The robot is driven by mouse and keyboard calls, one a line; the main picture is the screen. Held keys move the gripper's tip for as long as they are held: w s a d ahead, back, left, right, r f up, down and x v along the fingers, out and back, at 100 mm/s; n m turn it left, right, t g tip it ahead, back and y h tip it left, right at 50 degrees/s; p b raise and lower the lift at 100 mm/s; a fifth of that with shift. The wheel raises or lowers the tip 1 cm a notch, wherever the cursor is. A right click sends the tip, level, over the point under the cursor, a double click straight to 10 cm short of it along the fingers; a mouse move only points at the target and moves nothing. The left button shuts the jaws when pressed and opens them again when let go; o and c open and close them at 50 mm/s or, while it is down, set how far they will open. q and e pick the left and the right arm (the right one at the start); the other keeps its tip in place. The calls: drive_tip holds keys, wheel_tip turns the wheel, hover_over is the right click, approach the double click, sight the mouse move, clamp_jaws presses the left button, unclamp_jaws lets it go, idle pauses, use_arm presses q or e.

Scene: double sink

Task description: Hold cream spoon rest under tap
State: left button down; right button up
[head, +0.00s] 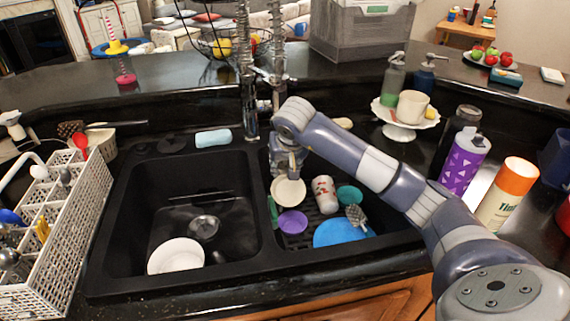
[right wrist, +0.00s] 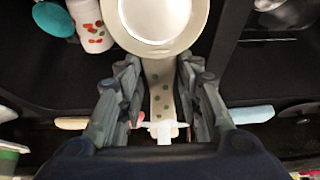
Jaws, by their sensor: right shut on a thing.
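The cream spoon rest (head: 289,192) has a round bowl and hangs over the right basin, near the divider. In the right wrist view its bowl (right wrist: 158,18) is at the top, and its dotted handle (right wrist: 160,82) runs down between the fingers. My right gripper (head: 287,163) is shut on that handle; it also shows in the right wrist view (right wrist: 161,68). The tap (head: 250,110) with tall spring hoses stands behind the sink, up and left of the spoon rest. I cannot see any running water. My left gripper is not in view.
The right basin holds a spotted cup (head: 325,195), a blue plate (head: 342,232), a purple dish (head: 292,222) and a teal cup (head: 349,194). The left basin (head: 190,205) holds a white plate (head: 176,256) and a glass (head: 204,228). A white rack (head: 85,215) stands left; bottles (head: 463,160) stand right.

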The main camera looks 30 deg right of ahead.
drive_tip(key=shift+d, duration=0.1)
drive_tip(key=shift+s+d, duration=0.3)
drive_tip(key=shift+d, duration=0.2)
drive_tip(key=shift+w+a, duration=0.1)
drive_tip(key=shift+a, duration=0.1)
drive_tip(key=shift+w+a, duration=0.2)
drive_tip(key=shift+a, duration=0.2)
drive_tip(key=shift+d, duration=0.1)
drive_tip(key=shift+s+d, duration=0.3)
drive_tip(key=shift+d, duration=0.2)
drive_tip(key=shift+w+a, duration=0.1)
drive_tip(key=shift+a, duration=0.1)
drive_tip(key=shift+w+a, duration=0.2)
drive_tip(key=shift+a, duration=0.2)
